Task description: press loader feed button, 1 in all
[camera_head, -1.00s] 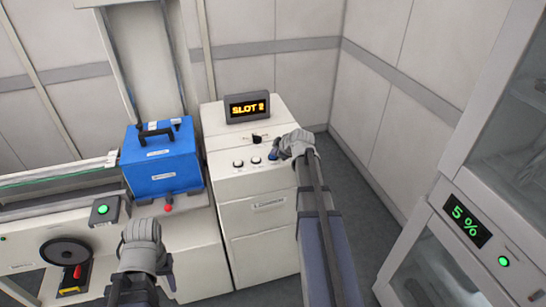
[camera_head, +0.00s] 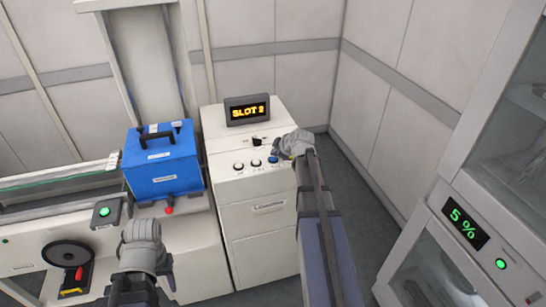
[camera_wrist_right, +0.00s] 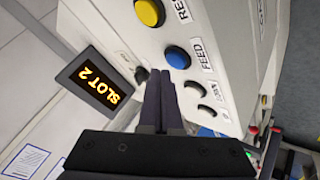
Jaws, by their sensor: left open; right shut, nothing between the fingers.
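The loader is a white cabinet (camera_head: 265,250) with a sloped control panel and a display reading SLOT 2 (camera_head: 247,110). My right gripper (camera_head: 279,150) is shut and empty, right by the blue button. In the right wrist view its fingertips (camera_wrist_right: 160,73) are just below the button and look apart from it. My left gripper (camera_head: 141,228) is open and empty, left of the cabinet.
A yellow button (camera_wrist_right: 149,12) is beside the blue one, with smaller white buttons on the other side. A blue case (camera_head: 163,177) stands left of the cabinet. A green-lit button (camera_head: 104,211) is further left. A cabinet reading 5% (camera_head: 463,223) stands at right.

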